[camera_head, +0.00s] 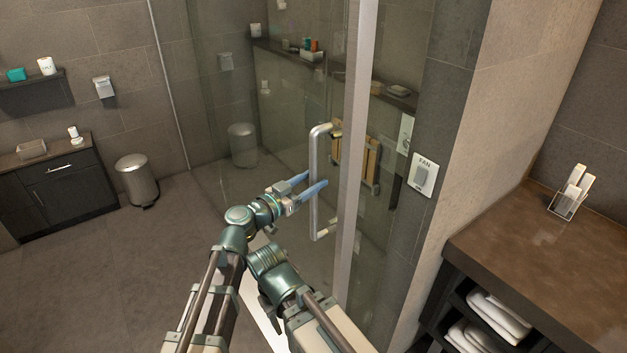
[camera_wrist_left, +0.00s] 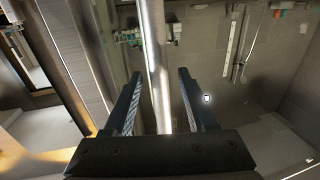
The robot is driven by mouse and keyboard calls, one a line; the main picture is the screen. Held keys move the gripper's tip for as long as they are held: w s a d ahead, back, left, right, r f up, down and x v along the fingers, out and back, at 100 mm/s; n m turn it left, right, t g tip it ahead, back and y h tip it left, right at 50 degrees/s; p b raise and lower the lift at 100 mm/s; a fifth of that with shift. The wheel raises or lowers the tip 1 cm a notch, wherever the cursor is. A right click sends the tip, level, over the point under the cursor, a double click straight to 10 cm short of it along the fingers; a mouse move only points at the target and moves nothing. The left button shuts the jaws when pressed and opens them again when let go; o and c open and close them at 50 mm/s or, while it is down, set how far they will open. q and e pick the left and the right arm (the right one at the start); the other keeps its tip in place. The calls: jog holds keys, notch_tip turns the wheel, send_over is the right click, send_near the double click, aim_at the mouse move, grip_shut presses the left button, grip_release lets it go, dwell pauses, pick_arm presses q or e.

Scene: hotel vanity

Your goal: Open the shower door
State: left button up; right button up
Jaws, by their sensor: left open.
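The glass shower door (camera_head: 285,110) stands upright in the middle of the head view and looks shut. Its handle (camera_head: 314,155) is a silver vertical bar bent in at top and bottom, near the metal edge strip (camera_head: 351,150). My left gripper (camera_head: 318,178) is open at the handle, its blue fingers at the bar's lower half. In the left wrist view the handle (camera_wrist_left: 153,35) runs between the two parted fingers (camera_wrist_left: 159,73), with a gap visible on the right side. Whether either finger touches the bar is unclear.
To the right are a dark wall strip with a FAN switch (camera_head: 424,175) and a brown counter (camera_head: 530,235) with towels below. A metal bin (camera_head: 137,180) and a dark cabinet (camera_head: 60,185) stand at left. The floor (camera_head: 100,290) left of my arm is clear.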

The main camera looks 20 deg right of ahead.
pick_arm(q)
jog(key=shift+w+d, duration=0.25)
jog(key=shift+d, duration=0.2)
grip_shut()
dwell(1.2)
